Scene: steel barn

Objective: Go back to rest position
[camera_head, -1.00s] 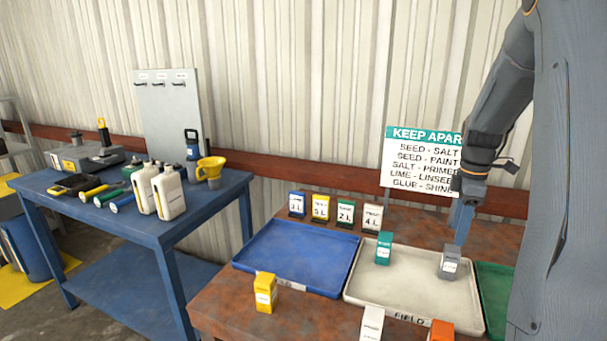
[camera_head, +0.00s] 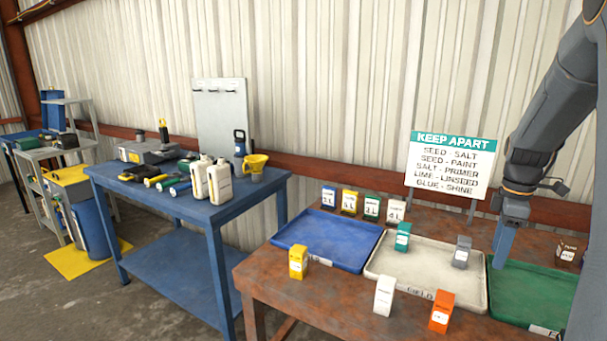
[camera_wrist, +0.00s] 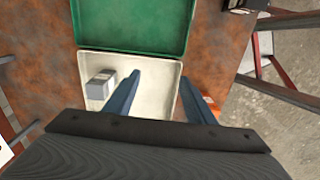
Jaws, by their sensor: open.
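My gripper (camera_head: 502,246) hangs fingers down over the rusty table, near the border of the white tray and the green tray. In the wrist view its two blue fingers (camera_wrist: 160,95) are spread apart with nothing between them. A grey box (camera_head: 461,251) stands in the white tray (camera_head: 420,279), left of the gripper and apart from it. The grey box also shows beside the left finger in the wrist view (camera_wrist: 99,86). A teal box (camera_head: 403,236) stands in the same tray.
A blue tray (camera_head: 327,240) and a green tray (camera_head: 540,295) flank the white one. Yellow (camera_head: 298,262), white (camera_head: 384,295) and orange (camera_head: 441,312) boxes stand along the front. A KEEP APART sign (camera_head: 451,165) stands behind. A blue workbench (camera_head: 197,211) is at left.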

